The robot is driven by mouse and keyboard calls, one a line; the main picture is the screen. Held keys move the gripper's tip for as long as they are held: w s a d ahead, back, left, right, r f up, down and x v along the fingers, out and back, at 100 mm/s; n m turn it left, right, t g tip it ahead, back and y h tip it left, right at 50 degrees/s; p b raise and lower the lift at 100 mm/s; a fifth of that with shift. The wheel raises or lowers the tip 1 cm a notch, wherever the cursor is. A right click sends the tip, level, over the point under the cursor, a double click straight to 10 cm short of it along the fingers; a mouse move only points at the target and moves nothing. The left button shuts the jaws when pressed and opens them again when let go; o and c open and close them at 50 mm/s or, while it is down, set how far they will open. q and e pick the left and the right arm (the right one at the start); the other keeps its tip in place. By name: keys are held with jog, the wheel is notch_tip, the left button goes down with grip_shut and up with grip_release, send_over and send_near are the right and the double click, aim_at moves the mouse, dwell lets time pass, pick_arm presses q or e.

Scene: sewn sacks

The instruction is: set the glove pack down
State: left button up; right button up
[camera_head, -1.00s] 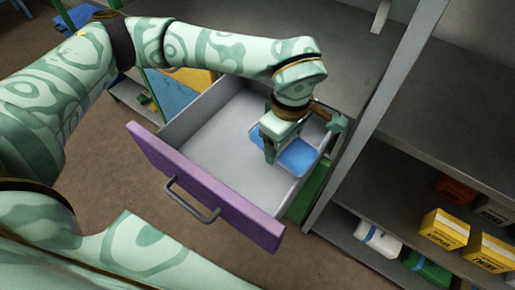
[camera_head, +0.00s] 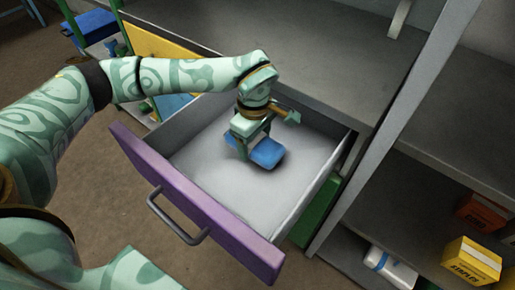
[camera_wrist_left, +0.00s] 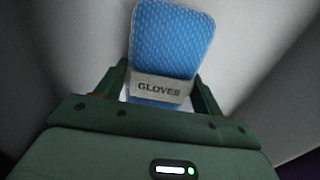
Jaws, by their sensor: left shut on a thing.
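The glove pack (camera_head: 268,153) is a blue pack inside the open drawer (camera_head: 315,190), near its middle. In the left wrist view the glove pack (camera_wrist_left: 172,42) shows a blue dimpled face and a pale band lettered GLOVES. My left gripper (camera_head: 250,148) reaches down into the drawer and is shut on the pack. In the left wrist view its two fingers (camera_wrist_left: 160,90) stand on either side of the band. I cannot tell whether the pack touches the drawer floor. My right gripper is not in view.
The drawer has a purple front (camera_head: 195,205) with a dark handle (camera_head: 175,217). Its floor is otherwise bare. A grey shelf unit at right holds a yellow box (camera_head: 472,262), an orange box (camera_head: 484,213) and a white roll-like pack (camera_head: 390,268).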

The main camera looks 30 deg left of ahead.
aim_at(256, 148)
pick_arm(q)
notch_tip(256, 148, down, 3)
jog(key=shift+d+b, duration=0.1)
jog(key=shift+b, duration=0.35)
jog(key=shift+s+r, duration=0.1)
jog(key=shift+r, duration=0.1)
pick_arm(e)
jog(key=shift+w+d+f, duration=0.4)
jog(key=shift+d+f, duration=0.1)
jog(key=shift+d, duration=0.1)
pick_arm(q)
jog(key=shift+f, duration=0.1)
jog(key=o, duration=1)
notch_tip(256, 148, up, 12)
jog(key=p, duration=0.5)
jog(key=shift+p, duration=0.4)
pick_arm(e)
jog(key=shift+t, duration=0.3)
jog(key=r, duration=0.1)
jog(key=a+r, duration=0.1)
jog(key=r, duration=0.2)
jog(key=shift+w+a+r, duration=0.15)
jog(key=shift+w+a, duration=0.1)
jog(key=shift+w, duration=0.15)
